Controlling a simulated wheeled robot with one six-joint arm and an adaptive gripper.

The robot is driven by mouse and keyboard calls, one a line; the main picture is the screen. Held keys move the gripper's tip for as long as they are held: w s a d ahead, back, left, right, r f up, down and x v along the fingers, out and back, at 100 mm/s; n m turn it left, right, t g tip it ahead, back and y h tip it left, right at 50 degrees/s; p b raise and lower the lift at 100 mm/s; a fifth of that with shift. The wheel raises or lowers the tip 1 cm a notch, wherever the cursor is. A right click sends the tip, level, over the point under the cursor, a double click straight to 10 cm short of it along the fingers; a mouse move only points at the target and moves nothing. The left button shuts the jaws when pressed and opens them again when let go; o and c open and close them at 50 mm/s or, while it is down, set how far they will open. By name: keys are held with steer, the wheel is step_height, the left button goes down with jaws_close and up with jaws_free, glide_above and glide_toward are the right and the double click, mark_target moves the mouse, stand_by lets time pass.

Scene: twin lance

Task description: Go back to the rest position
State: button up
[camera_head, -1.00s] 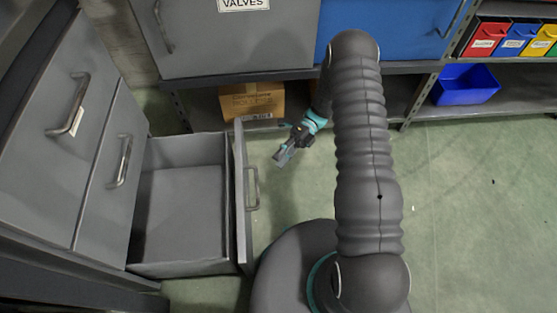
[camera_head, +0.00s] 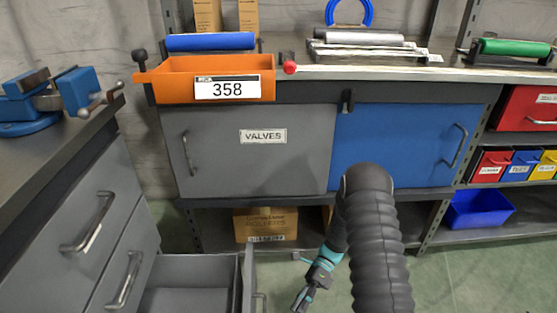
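My gripper (camera_head: 302,298) hangs low in front of the shelving, to the right of the pulled-out drawer's front. It points down and to the left, and its fingers are too small to tell open from shut. No object shows in it. My arm's dark ribbed sleeve rises at the lower middle. The open grey drawer (camera_head: 190,300) stands out from the left cabinet, and the part of its inside that shows looks empty. My gripper looks apart from the drawer's handle (camera_head: 259,302).
A workbench on the left carries a blue vise (camera_head: 82,92). Ahead, a bench holds an orange bin (camera_head: 150,80) marked 358 and rollers. Below are a grey VALVES door (camera_head: 230,165), a blue door (camera_head: 390,150), a cardboard box (camera_head: 265,222) and a blue bin (camera_head: 478,208). Floor is clear at right.

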steer(key=s+d+r+n+t+h, duration=0.1)
steer(key=d+r+n+t+h, duration=0.25)
steer(key=r+n, duration=0.6)
steer(key=s+d+r+n+t+h, duration=0.2)
steer(key=d+r+n+t+h, duration=0.3)
steer(key=r, duration=0.7)
steer(key=s+r+n+t, duration=0.2)
steer(key=s+r+t, duration=0.2)
steer(key=r, duration=0.5)
steer(key=s+r+n+t, duration=0.2)
steer(key=s+r+t, duration=0.2)
steer(key=r, duration=0.6)
steer(key=shift+s+d+r+p, duration=0.3)
steer(key=shift+s+d+p, duration=0.05)
steer(key=shift+s, duration=0.6)
steer(key=shift+n+t, duration=0.25)
